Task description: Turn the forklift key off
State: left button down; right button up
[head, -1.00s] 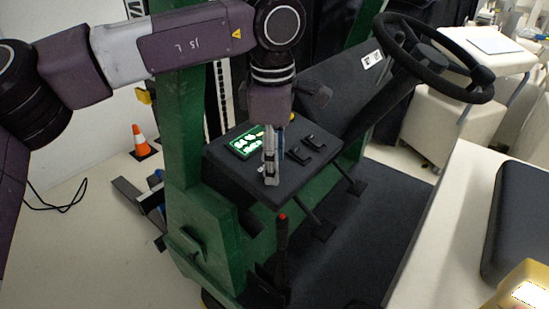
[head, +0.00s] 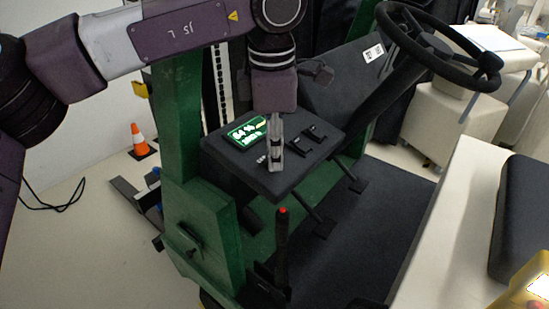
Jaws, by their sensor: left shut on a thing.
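The forklift's dark control panel (head: 240,168) carries a lit green display (head: 247,131) and black switches (head: 316,131). My left gripper (head: 275,166) points down over the front middle of the panel, just below and right of the display. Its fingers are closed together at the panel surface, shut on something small. The key is hidden by the fingers, so I cannot see which way it is turned. A small light-coloured part (head: 261,159) shows just left of the fingers. My right gripper is not in view.
The black steering wheel (head: 440,50) stands at the upper right. A lever with a red tip (head: 282,240) rises in front of the panel. Green forklift posts (head: 180,130) stand left of it. An orange cone (head: 138,139) is on the floor at left.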

pick_arm(q)
jog(key=n+t+b, duration=0.1)
jog(key=n+b, duration=0.3)
jog(key=shift+f+n, duration=0.1)
jog(key=shift+n, duration=0.2)
jog(key=n+b, duration=0.2)
jog(key=n, duration=0.1)
jog(key=shift+y, duration=0.3)
jog(key=shift+n+t+b, duration=0.3)
jog(key=shift+n+b, duration=0.2)
jog(key=shift+n, duration=0.2)
jog(key=shift+r, duration=0.25)
jog(key=c, duration=1.7)
grip_release()
jog(key=shift+s, duration=0.1)
jog(key=shift+f, duration=0.1)
